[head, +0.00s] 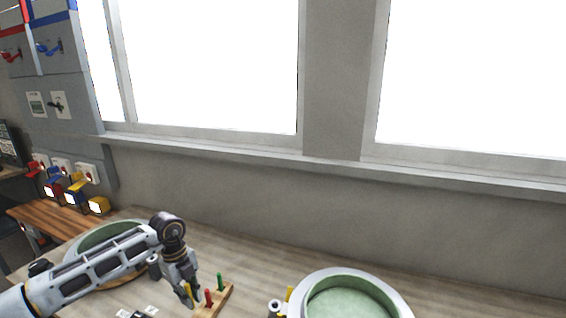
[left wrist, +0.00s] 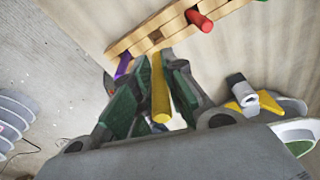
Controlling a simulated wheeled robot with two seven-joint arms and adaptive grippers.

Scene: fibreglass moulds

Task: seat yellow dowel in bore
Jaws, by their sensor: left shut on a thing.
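The yellow dowel (left wrist: 160,92) is between the fingers of my left gripper (left wrist: 160,70), which is shut on it. In the head view my left gripper (head: 187,288) is low, just left of the wooden block (head: 227,293). The block (left wrist: 128,42) also shows in the left wrist view, with square-looking openings in it. A red dowel (head: 209,297) and a green dowel (head: 219,281) stand upright in it. The yellow dowel's far end is near the block's edge; I cannot tell whether it touches or enters a bore. My right gripper is not in view.
A purple piece (left wrist: 123,66) shows beside the block. A round pale green mould (head: 350,300) sits to the right, with a yellow and grey fitting (left wrist: 242,95) near it. Another mould (head: 95,240) lies behind my left arm. The bench behind the block is clear.

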